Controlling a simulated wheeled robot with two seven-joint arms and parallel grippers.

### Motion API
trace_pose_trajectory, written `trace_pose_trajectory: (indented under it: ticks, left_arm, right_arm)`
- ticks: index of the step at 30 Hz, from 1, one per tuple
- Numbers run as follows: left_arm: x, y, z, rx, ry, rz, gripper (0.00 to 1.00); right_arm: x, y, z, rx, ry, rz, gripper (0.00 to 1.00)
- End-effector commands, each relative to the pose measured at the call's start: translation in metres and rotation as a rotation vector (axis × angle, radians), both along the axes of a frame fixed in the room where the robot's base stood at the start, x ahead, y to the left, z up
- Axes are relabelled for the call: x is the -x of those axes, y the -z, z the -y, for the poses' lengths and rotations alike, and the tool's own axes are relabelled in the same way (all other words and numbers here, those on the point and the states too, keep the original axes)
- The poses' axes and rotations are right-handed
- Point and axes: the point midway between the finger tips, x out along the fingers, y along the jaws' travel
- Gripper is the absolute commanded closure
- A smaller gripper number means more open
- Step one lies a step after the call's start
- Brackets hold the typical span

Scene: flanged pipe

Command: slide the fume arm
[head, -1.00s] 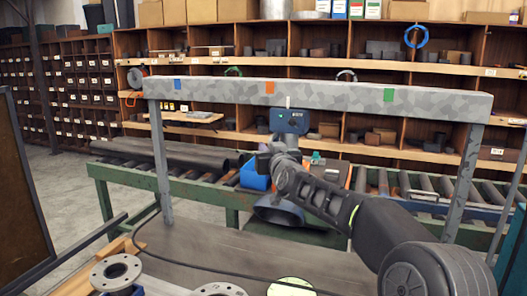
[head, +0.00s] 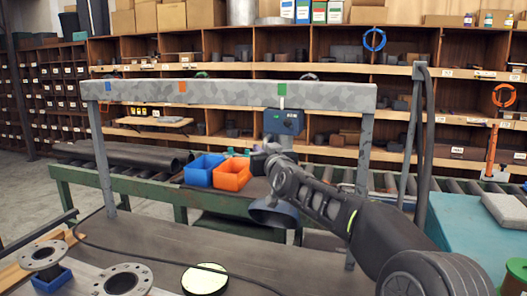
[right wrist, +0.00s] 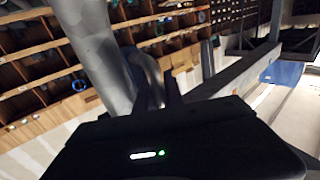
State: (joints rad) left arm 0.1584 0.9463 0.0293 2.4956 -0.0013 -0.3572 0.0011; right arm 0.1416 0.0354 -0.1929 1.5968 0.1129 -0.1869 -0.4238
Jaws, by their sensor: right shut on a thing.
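The fume arm hangs from a speckled grey overhead beam (head: 225,94). Its blue carriage box (head: 284,122) sits under the beam, and its dark hood (head: 273,212) hangs below. A pale pointer on the carriage lines up with the green mark (head: 282,87) on the beam. The orange mark (head: 182,87) and blue mark (head: 108,87) are further left. My right gripper (head: 262,157) is shut on the fume arm between carriage and hood; the exact grip is partly hidden. In the right wrist view a grey tube (right wrist: 92,45) rises beside the dark fingers (right wrist: 157,92). My left gripper is out of view.
A bench (head: 150,245) in front holds flanged pipe pieces (head: 125,280) and a round pale disc (head: 204,279). Behind, a blue bin (head: 203,170) and an orange bin (head: 231,175) stand near a roller conveyor. A beam post (head: 364,165) stands right of the hood.

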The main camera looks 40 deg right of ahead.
Motion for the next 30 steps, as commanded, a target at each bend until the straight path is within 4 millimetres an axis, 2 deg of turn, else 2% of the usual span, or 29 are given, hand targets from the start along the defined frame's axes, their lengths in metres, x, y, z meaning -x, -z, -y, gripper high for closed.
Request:
trace_pose_trajectory:
  ticks: [9, 10, 18, 26, 30]
  left_arm:
    - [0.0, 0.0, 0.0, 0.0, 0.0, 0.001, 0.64]
    - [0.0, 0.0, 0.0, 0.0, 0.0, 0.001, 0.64]
    - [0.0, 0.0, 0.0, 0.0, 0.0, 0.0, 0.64]
    - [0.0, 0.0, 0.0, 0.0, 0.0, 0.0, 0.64]
    - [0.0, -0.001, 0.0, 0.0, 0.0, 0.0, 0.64]
  right_arm:
    - [0.0, 0.0, 0.0, 0.0, 0.0, 0.0, 1.0]
    - [0.0, 0.0, 0.0, 0.0, -0.001, 0.0, 0.86]
    - [0.0, 0.0, 0.0, 0.0, 0.0, 0.001, 0.66]
    - [0.001, -0.001, -0.001, 0.0, 0.0, 0.001, 0.66]
    - [0.011, -0.002, -0.004, 0.001, 0.0, 0.002, 0.66]
